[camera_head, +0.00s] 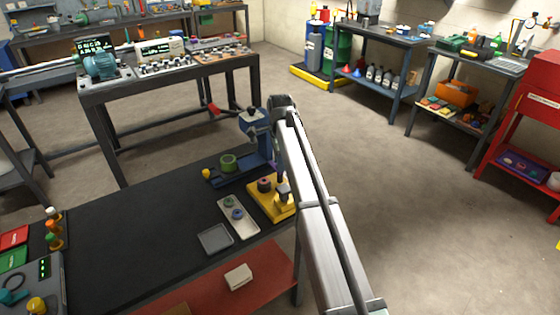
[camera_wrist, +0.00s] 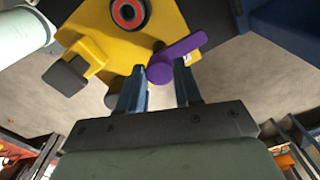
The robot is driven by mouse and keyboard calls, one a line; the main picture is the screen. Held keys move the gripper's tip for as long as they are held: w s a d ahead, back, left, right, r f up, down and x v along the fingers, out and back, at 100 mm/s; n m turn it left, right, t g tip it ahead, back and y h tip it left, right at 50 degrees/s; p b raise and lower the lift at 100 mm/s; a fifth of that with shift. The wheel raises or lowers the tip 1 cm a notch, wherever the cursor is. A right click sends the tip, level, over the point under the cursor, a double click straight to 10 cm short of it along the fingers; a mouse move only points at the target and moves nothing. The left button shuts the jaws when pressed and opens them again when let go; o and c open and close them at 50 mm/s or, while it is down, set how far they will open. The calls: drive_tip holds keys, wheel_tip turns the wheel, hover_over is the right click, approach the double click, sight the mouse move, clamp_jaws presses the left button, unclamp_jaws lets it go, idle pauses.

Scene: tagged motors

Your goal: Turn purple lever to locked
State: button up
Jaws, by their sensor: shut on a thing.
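The purple lever (camera_wrist: 175,58) shows in the wrist view at the edge of a yellow fixture (camera_wrist: 108,38), with its arm slanting up to the right. My gripper (camera_wrist: 160,74) has its two blue fingers on either side of the lever's lower part and is shut on it. In the head view, the yellow fixture (camera_head: 270,208) sits at the right end of the black bench, with my gripper (camera_head: 283,190) over its right side. The lever is too small to make out there, and any locked marking cannot be read.
An orange-red ring with a dark centre (camera_wrist: 128,12) and a black block (camera_wrist: 66,77) are on the fixture. A pale tray (camera_head: 238,219) and a grey tray (camera_head: 214,239) lie to its left. A blue machine (camera_head: 250,168) stands behind. The black bench (camera_head: 130,230) is largely clear.

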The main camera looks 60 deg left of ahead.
idle(0.3)
drive_tip(key=n, duration=0.8)
drive_tip(key=shift+n, duration=0.3)
drive_tip(key=n, duration=0.9)
idle(0.5)
drive_tip(key=o, duration=1)
drive_tip(key=shift+o, duration=0.2)
drive_tip(key=shift+r, duration=0.1)
wheel_tip(320, 180, up, 14)
